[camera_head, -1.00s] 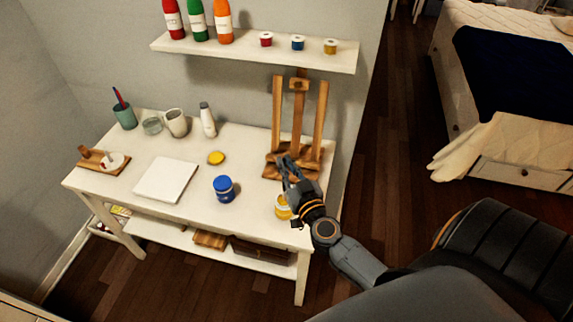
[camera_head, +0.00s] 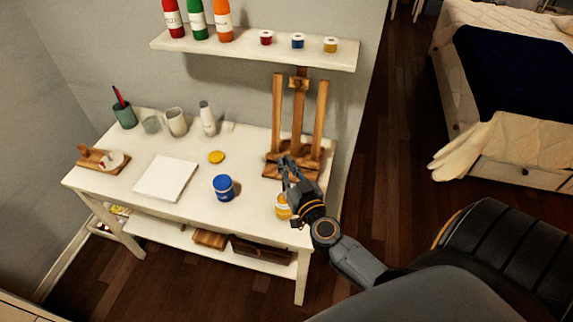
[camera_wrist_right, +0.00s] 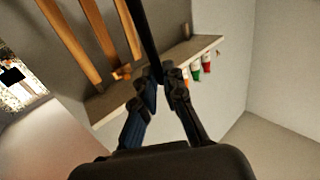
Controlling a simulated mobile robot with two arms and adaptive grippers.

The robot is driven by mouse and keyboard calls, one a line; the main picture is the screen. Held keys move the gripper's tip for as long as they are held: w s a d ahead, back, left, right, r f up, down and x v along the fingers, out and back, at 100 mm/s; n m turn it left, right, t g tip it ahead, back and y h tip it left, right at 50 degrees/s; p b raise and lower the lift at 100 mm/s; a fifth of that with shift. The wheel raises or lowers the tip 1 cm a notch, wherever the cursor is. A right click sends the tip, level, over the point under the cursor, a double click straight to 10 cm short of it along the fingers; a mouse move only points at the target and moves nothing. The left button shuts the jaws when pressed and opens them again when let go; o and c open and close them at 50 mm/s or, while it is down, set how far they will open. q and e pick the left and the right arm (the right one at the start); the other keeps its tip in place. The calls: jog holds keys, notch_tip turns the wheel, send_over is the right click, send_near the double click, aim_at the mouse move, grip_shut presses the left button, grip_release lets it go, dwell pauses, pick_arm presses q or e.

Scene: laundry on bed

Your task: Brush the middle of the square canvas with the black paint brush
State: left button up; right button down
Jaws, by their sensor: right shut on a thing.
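The square canvas (camera_head: 166,178) lies flat and white on the left half of the table. My right gripper (camera_head: 287,166) is above the table's right end, in front of the easel and well to the right of the canvas. In the right wrist view its fingers (camera_wrist_right: 161,82) are shut on a thin black stick, the black paint brush (camera_wrist_right: 144,38), which runs up out of the picture. The brush tip is out of view there, and I cannot make the brush out clearly in the head view. My left gripper is not in view.
A yellow paint jar (camera_head: 282,208) stands close by my right gripper. A blue jar (camera_head: 223,188) and a yellow lid (camera_head: 216,157) are between it and the canvas. The easel (camera_head: 298,130) stands at the back right. A shelf (camera_head: 255,52) with bottles hangs above.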

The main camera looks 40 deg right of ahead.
jog(key=shift+f, duration=0.4)
dwell(0.8)
notch_tip(320, 180, up, 7)
jog(key=p, duration=0.8)
dwell(0.3)
jog(key=shift+w, duration=0.1)
dwell(0.4)
